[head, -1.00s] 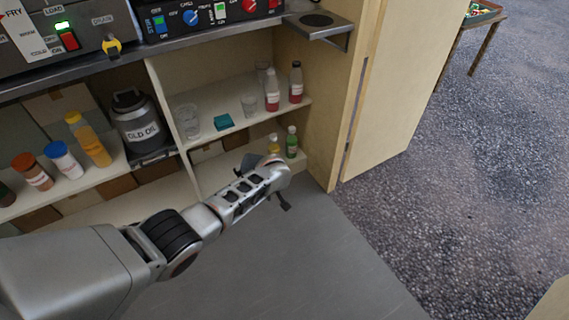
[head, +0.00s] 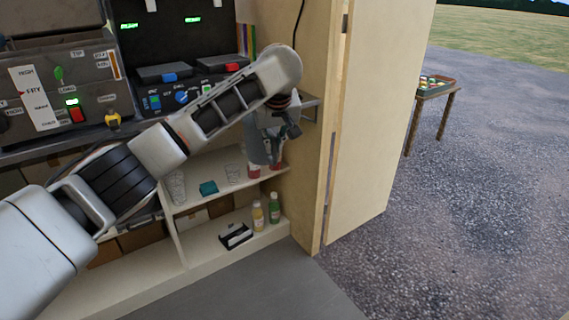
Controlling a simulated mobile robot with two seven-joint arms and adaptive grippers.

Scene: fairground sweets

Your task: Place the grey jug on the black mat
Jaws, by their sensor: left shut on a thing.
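My left gripper (head: 278,128) hangs fingers-down at the end of the raised left arm, in front of the small bracket shelf (head: 311,105) by the door post. It is shut on a grey thing, which seems to be the grey jug (head: 257,146); the fingers and wrist cover part of it. The jug is held in the air in front of the upper shelf bay, hiding part of the red bottles behind it. The black mat cannot be made out; the arm and gripper cover most of the bracket shelf. My right gripper is not in view.
The counter carries a fryer (head: 60,95) and a hob unit with knobs (head: 185,95). Below, shelves hold glasses, a teal block (head: 208,188), a yellow bottle (head: 258,216), a green bottle (head: 274,207) and a black-and-white box (head: 236,236). An open door (head: 375,120) stands right.

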